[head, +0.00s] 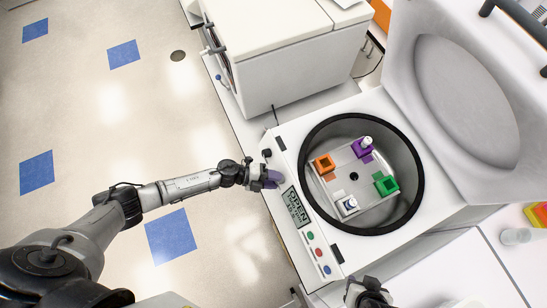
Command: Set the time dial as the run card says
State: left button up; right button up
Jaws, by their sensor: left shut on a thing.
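A white centrifuge (440,215) stands with its lid (465,100) raised. On its front panel a small display (297,207) reads OPEN, with smaller text that I cannot read surely. A dark knob (266,153) sits on the panel above my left gripper. My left gripper (272,179) is at the panel beside the display, shut on a dial that its fingers mostly hide; the dial's setting cannot be read. My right gripper (368,293) shows partly at the bottom edge, and its fingertips are unclear. I cannot pick out a run card.
The open rotor bowl (408,206) holds orange (324,165), purple (361,149) and green (386,185) buckets and a white one. Green, red and blue buttons (319,252) lie below the display. A white box-shaped machine (285,60) stands behind. Floor at left is clear.

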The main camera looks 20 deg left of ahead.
pick_arm(q)
jog(key=o, duration=0.8)
jog(key=shift+o, duration=0.6)
jog(key=b+v, duration=0.1)
jog(key=v, duration=1.3)
jog(key=shift+d, duration=0.15)
